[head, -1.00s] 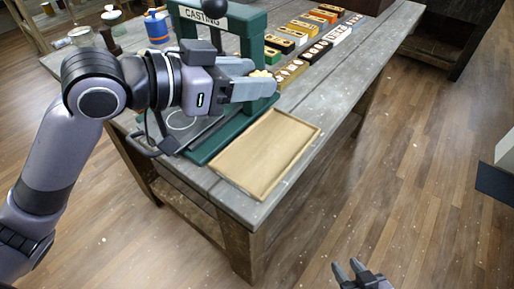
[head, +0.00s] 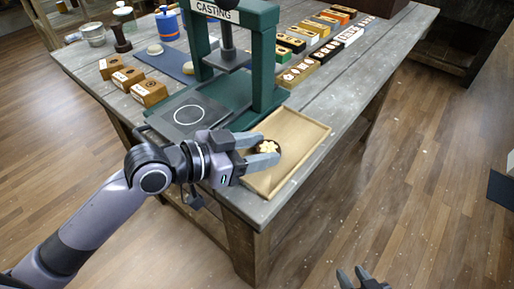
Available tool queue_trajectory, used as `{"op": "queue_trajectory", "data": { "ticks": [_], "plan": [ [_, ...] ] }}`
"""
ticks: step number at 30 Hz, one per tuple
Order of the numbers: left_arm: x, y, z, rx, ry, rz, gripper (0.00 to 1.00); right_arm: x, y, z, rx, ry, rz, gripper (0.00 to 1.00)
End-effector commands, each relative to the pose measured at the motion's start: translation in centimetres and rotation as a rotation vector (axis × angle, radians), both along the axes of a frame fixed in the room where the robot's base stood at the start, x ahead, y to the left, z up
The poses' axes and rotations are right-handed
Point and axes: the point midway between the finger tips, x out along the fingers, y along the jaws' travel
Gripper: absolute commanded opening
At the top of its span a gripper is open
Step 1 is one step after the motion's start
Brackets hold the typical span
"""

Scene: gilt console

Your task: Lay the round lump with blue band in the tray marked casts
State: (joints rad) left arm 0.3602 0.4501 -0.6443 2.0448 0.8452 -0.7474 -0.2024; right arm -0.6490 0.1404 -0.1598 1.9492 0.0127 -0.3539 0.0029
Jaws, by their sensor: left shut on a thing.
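My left gripper (head: 268,149) is shut on a small round dark brown thing with a cream flower-like top (head: 267,146). It holds this over the shallow wooden tray (head: 318,140); I cannot tell whether the thing touches the tray floor. No blue band shows on it, and its lower side is hidden. No casts marking is readable on the tray. Two pale round lumps lie on a blue mat behind the press, one farther back (head: 155,49) and one nearer the press (head: 188,68). My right gripper (head: 353,274) is open and empty at the bottom edge, away from the table.
A green press (head: 266,62) with a CASTING sign stands just behind the tray. Three small wooden blocks with dark labels (head: 149,92) sit at the left. Rows of coloured boxes (head: 297,74) line the right side. A blue pot (head: 167,27) stands at the back left.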

Motion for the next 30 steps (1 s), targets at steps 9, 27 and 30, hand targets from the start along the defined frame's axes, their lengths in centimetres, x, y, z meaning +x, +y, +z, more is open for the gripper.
{"op": "queue_trajectory", "data": {
  "ticks": [9, 27, 30],
  "plan": [
    [0.0, 0.0, -0.2, -0.001, -0.002, 0.0, 0.21, 0.0, 0.0, -0.2, 0.001, 0.0, -0.001, 0.38],
    [-0.6, 1.2, 0.5, 0.001, -0.003, 0.002, 0.76, 0.0, 0.0, -0.1, 0.0, 0.0, -0.001, 0.38],
    [-1.5, 2.4, 0.9, 0.003, -0.002, 0.001, 0.76, 0.0, 0.0, -0.2, 0.0, 0.0, -0.001, 0.38]
  ]
}}
